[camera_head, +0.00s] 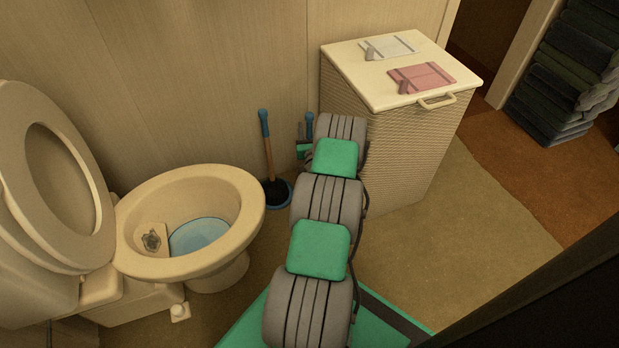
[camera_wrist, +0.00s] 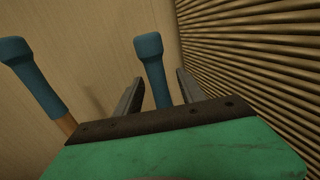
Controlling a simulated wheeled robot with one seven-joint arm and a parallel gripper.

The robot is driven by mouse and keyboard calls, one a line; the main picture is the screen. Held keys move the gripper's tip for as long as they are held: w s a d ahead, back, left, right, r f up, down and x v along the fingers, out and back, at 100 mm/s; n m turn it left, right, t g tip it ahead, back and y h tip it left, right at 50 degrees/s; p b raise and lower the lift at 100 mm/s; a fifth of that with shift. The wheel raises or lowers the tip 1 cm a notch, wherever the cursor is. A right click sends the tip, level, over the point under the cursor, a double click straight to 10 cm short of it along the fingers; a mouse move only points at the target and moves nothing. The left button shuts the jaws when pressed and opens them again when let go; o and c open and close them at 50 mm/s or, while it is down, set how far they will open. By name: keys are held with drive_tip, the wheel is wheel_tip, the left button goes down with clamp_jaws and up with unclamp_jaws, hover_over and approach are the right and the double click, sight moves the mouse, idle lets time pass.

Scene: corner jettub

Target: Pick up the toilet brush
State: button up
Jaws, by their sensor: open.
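The toilet brush shows as a blue handle (camera_wrist: 151,62) standing between the two fingers of my gripper (camera_wrist: 159,78) in the wrist view. The fingers are open, one on each side of the handle, and I see no clear contact. The handle's lower part is hidden behind the gripper body. In the head view the tip of this blue handle (camera_head: 309,120) shows just left of my arm, near the wall. The brush's base is hidden there by my arm, and little of my gripper shows.
A plunger (camera_head: 268,150) with a blue grip and wooden stick stands close on the left; it also shows in the wrist view (camera_wrist: 32,75). A wicker hamper (camera_head: 400,150) stands close on the right. A toilet (camera_head: 245,205) with raised lid is further left.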

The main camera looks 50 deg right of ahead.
drive_tip(key=shift+c, duration=0.2)
clamp_jaws()
idle(0.4)
